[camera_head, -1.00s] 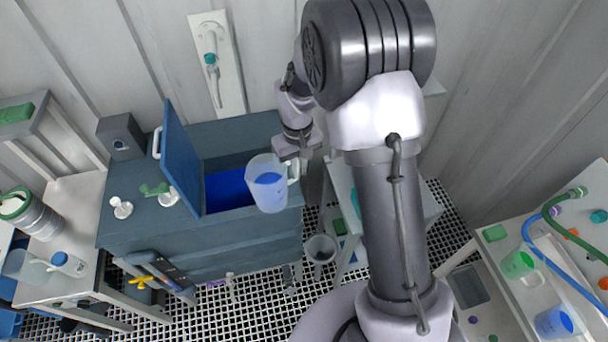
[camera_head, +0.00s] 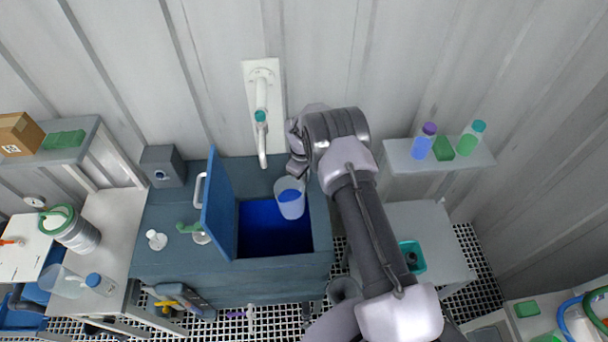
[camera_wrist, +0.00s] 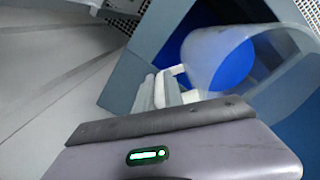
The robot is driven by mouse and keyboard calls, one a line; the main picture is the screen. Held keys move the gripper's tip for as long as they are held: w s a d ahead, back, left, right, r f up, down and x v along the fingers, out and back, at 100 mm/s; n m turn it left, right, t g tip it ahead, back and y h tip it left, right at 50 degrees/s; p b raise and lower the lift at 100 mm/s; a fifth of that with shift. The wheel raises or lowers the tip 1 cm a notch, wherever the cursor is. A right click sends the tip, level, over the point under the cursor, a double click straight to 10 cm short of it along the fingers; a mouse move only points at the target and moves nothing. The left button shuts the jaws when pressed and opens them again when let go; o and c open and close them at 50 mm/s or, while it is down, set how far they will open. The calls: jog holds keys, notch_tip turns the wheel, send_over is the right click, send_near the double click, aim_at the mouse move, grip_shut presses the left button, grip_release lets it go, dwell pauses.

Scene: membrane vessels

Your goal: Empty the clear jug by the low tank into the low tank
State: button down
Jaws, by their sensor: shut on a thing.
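The clear jug (camera_head: 290,199) hangs above the right part of the low tank's opening, holding blue liquid, slightly tilted. In the wrist view the jug (camera_wrist: 205,50) shows its clear wall, with blue behind or inside it. My gripper (camera_wrist: 170,88) is shut on the jug's white handle; in the head view the gripper (camera_head: 300,170) is partly hidden behind the jug and my arm. The low tank (camera_head: 160,254) is a blue-grey chest with blue liquid in its open compartment. Its blue lid (camera_head: 219,205) stands raised on the left side of the opening.
A wall tap (camera_head: 262,118) with a downward spout is behind the tank, close to the jug. A right shelf (camera_head: 398,158) holds bottles and a green block. A grey box (camera_head: 163,166) stands at the tank's back left corner. The left bench (camera_head: 112,212) carries a canister.

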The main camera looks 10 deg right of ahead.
jog(key=shift+w+d+r+t+h+p, duration=0.1)
jog(key=shift+w+r+t+h+p, duration=0.25)
jog(key=shift+p, duration=0.45)
jog(key=shift+w+f+t, duration=0.1)
jog(key=shift+f+t, duration=0.1)
jog(key=shift+t, duration=0.15)
jog(key=t+h+b, duration=0.1)
jog(key=b, duration=0.3)
jog(key=shift+w+d, duration=0.15)
jog(key=shift+r+b, duration=0.1)
jog(key=shift+b, duration=0.3)
jog(key=r+t+b, duration=0.1)
jog(key=b, duration=0.5)
jog(key=t+h+b, duration=0.1)
jog(key=b, duration=0.6)
jog(key=shift+r+t, duration=0.3)
jog(key=shift+r, duration=0.1)
jog(key=t+b, duration=0.1)
jog(key=b, duration=0.3)
jog(key=r+h+b, duration=0.1)
jog(key=b, duration=0.4)
jog(key=shift+s+t+h, duration=0.25)
jog(key=shift+t, duration=0.15)
jog(key=b, duration=0.3)
jog(key=shift+s+a+r+t+b, duration=0.2)
jog(key=shift+a+t+b, duration=0.1)
jog(key=shift+t+b, duration=0.1)
jog(key=shift+r+p, duration=0.2)
jog(key=shift+p, duration=0.15)
